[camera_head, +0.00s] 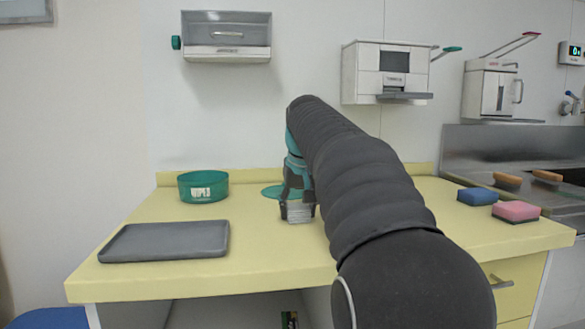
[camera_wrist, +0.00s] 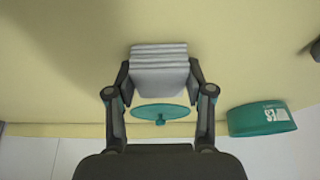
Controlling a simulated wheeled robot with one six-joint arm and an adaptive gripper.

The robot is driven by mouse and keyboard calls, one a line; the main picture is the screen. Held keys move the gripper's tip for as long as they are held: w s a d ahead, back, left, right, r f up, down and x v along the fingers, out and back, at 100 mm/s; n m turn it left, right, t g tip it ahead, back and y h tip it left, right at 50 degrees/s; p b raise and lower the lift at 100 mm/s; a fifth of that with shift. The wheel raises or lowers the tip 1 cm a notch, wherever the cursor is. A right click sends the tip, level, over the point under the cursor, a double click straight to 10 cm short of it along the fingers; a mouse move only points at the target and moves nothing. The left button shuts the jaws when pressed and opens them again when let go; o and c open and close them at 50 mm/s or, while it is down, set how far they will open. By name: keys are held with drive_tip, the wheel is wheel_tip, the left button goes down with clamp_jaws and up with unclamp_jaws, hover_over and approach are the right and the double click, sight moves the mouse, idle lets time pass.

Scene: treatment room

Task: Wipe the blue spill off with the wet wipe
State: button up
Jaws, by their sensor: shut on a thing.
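My gripper (camera_head: 298,203) points down over the yellow counter, near its middle. Its fingers are shut on a folded whitish-grey wet wipe (camera_head: 299,215), one on each side. In the wrist view the wipe (camera_wrist: 158,72) shows as a layered stack between the two fingers (camera_wrist: 160,90). I cannot tell whether the wipe touches the counter. A green lid (camera_head: 270,191) lies flat just behind my gripper, and its knob shows in the wrist view (camera_wrist: 160,121). A green tub (camera_head: 203,188) with a white label stands to the left. I see no blue spill; my arm hides part of the counter.
A grey tray (camera_head: 166,241) lies at the counter's front left. A blue sponge (camera_head: 477,196) and a pink sponge (camera_head: 516,212) lie at the right, beside a metal sink (camera_head: 511,144) with brushes. Dispensers hang on the wall. Counter between tray and gripper is clear.

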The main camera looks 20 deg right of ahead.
drive_tip(key=shift+w+d, duration=0.1)
drive_tip(key=shift+w, duration=0.3)
drive_tip(key=shift+w+r+p, duration=0.25)
drive_tip(key=shift+r+p, duration=0.05)
drive_tip(key=shift+p, duration=0.15)
wheel_tip(320, 180, up, 2)
drive_tip(key=shift+s+r+p, duration=0.15)
drive_tip(key=shift+r+p, duration=0.05)
drive_tip(key=shift+p, duration=0.35)
drive_tip(key=shift+r, duration=2.45)
drive_tip(key=shift+s, duration=0.1)
